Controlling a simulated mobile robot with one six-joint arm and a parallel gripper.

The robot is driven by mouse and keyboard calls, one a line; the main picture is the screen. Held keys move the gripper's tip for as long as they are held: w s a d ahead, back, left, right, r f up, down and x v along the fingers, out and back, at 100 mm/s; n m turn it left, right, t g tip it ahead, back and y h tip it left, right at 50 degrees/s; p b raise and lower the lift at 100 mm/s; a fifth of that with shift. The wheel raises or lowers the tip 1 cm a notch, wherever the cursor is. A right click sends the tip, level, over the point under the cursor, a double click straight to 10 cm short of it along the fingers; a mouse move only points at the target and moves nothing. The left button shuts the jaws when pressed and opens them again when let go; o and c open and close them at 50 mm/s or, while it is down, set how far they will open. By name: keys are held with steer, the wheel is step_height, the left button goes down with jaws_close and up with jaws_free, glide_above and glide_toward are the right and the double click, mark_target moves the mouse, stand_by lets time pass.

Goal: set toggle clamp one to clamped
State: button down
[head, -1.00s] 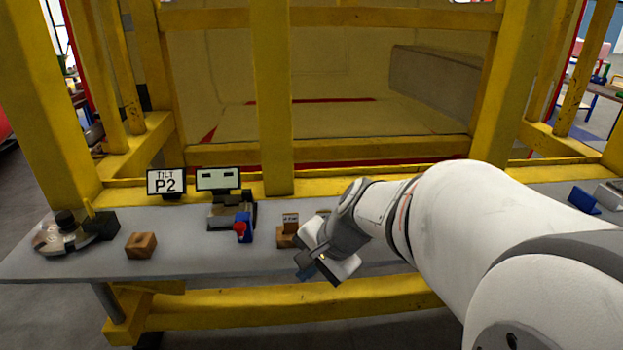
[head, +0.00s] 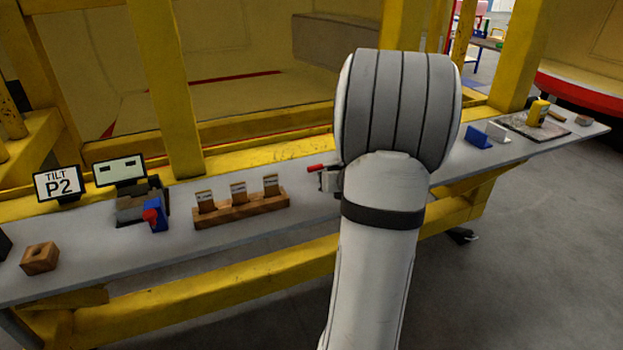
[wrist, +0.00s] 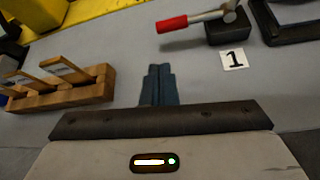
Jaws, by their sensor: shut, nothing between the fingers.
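Toggle clamp one shows at the top of the wrist view. It has a red handle (wrist: 173,24), a metal lever and a black base (wrist: 228,27). The red handle points left and lies nearly level in the picture. A white card with a black "1" (wrist: 233,59) lies in front of the base. In the head view the red handle (head: 316,168) juts out left of my arm, which hides part of the clamp. My gripper (wrist: 158,70) is shut and empty, apart from the handle and below it in the wrist picture. The head view does not show its fingers.
A wooden rack (head: 242,208) with three upright tags stands left of the clamp. A black frame-like object (wrist: 290,22) lies to its right. Blue (head: 478,137) and white (head: 498,132) blocks stand further right. Bare grey bench (wrist: 115,45) lies between rack and clamp.

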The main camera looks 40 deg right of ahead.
steer(key=x, duration=1)
